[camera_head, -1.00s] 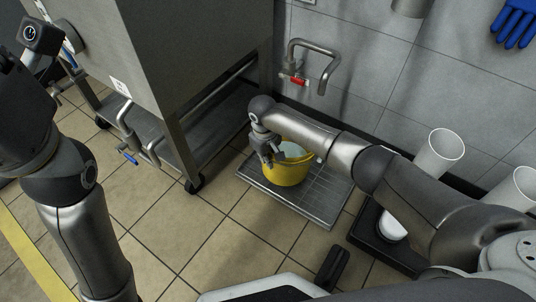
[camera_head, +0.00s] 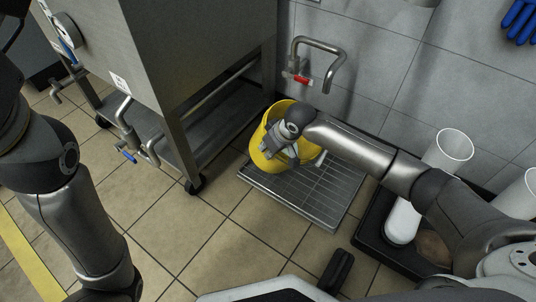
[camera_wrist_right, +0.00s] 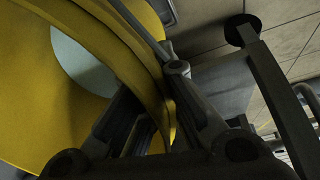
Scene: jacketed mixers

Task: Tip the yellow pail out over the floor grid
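The yellow pail (camera_head: 259,150) is tilted over the floor grid (camera_head: 300,198), near its back left part. My right gripper (camera_head: 274,152) reaches in from the right and is shut on the pail's rim. In the right wrist view the fingers (camera_wrist_right: 160,115) close on either side of the yellow wall of the pail (camera_wrist_right: 30,110), with a pale grey patch inside it. A small pale piece shows beside the gripper in the head view; I cannot tell what it is. The grid's front and right parts are bare. My left gripper is out of view.
A steel machine on castors (camera_head: 190,70) stands left of the grid. A bent wall pipe with a red-handled tap (camera_head: 298,79) is behind it. White cylinders (camera_head: 444,155) and a black tray (camera_head: 372,240) are at right.

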